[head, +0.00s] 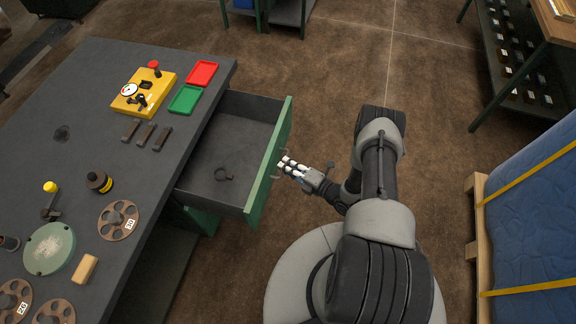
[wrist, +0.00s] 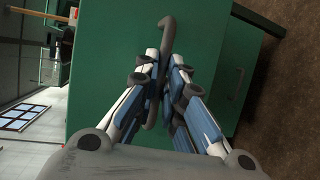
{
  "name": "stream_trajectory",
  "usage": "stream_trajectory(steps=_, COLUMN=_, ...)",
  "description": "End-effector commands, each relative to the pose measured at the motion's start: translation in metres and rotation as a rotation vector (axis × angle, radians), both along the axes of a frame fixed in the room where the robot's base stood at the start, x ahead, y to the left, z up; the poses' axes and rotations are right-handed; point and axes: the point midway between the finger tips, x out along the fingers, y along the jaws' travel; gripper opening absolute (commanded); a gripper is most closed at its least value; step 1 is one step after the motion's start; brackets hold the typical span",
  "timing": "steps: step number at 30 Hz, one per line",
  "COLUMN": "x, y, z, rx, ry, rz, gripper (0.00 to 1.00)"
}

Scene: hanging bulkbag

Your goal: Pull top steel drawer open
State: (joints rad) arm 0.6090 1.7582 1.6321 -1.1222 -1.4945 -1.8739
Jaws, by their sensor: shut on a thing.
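The top steel drawer has a green front (head: 268,165) and a dark grey inside (head: 232,140). It stands well out from the dark workbench (head: 100,110). My gripper (head: 284,165) is at the outer face of the drawer front. In the wrist view, my gripper (wrist: 165,75) is shut on the grey bar handle (wrist: 166,40) of the green drawer front (wrist: 110,55). The fingers cover the middle part of the handle.
The bench top holds a yellow fixture (head: 144,93), a red tray (head: 202,73), a green tray (head: 186,99) and several discs. A blue covered pallet load (head: 530,215) stands at right. Bare brown floor (head: 330,75) lies behind and beside my arm.

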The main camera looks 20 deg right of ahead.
Motion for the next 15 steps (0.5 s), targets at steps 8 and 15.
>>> stream_trajectory(steps=8, x=0.0000, y=0.0001, z=0.0000, rx=0.000, ry=0.000, rz=0.000, gripper=0.25)
stream_trajectory(steps=15, x=0.0000, y=0.0002, z=0.0001, rx=0.000, ry=0.000, rz=0.000, gripper=0.30)
